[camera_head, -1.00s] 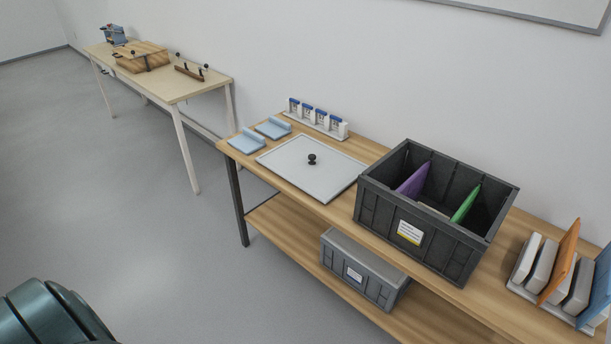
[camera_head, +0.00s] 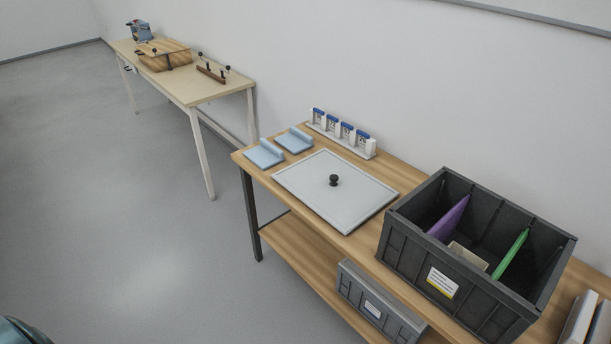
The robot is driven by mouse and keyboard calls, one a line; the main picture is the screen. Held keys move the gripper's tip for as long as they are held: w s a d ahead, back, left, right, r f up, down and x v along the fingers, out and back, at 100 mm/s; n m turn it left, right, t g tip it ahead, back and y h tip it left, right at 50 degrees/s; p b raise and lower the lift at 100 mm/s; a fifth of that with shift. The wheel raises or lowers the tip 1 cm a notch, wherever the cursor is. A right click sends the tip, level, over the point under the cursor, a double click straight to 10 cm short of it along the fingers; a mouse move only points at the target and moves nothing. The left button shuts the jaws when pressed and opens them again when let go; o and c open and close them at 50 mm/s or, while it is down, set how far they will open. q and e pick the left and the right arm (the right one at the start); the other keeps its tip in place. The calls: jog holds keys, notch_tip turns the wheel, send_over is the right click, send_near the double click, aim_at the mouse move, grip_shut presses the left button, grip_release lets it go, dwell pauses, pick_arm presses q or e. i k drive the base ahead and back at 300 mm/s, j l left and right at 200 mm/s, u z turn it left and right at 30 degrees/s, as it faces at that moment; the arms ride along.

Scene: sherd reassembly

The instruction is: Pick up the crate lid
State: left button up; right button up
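The crate lid (camera_head: 313,198) is a flat light-grey panel with a black round knob (camera_head: 333,180) at its middle. It lies flat on the wooden bench, left of an open dark-grey crate (camera_head: 408,262). The crate holds a purple divider (camera_head: 449,217), a green divider (camera_head: 511,254) and a pale piece between them. Neither of my grippers shows in the view. Only a small dark teal part of mine shows at the bottom left corner.
Two light-blue pads (camera_head: 265,154) and a rack with blue-topped white blocks (camera_head: 341,133) sit behind the lid. A closed grey crate (camera_head: 378,306) is on the lower shelf. A second table (camera_head: 213,92) stands far left. The floor left of the bench is clear.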

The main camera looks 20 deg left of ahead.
aim_at(345, 195)
jog(key=i+u, duration=0.65)
jog(key=z, duration=1.35)
jog(key=u, duration=1.35)
jog(key=j+u, duration=0.2)
jog(key=j, duration=0.15)
jog(key=k, duration=0.05)
